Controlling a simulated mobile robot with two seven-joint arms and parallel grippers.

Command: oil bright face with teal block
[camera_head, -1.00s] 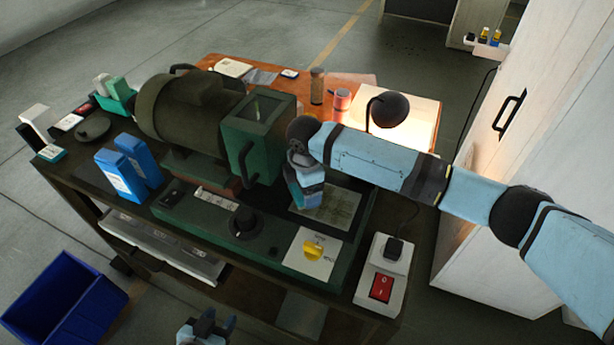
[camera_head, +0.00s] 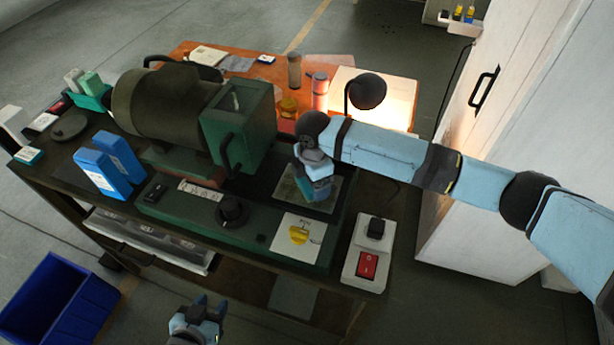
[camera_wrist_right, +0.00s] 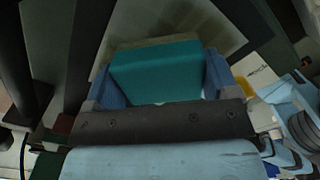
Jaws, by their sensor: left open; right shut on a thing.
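The teal block (camera_wrist_right: 155,72) is between the blue fingers of my right gripper (camera_wrist_right: 160,88), which is shut on it; a duller olive-grey band runs along its far edge. In the head view my right gripper (camera_head: 319,188) is low over the bright face (camera_head: 292,190), a pale grey-green square plate on the green machine base, and hides part of it. The pale face also shows beyond the block in the right wrist view (camera_wrist_right: 190,20). Whether block and face touch, I cannot tell. My left gripper (camera_head: 210,302) is open and empty at the bottom, in front of the bench.
The green machine head (camera_head: 238,125) with its handle stands just left of my right gripper. A black lamp (camera_head: 367,92) is behind it.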

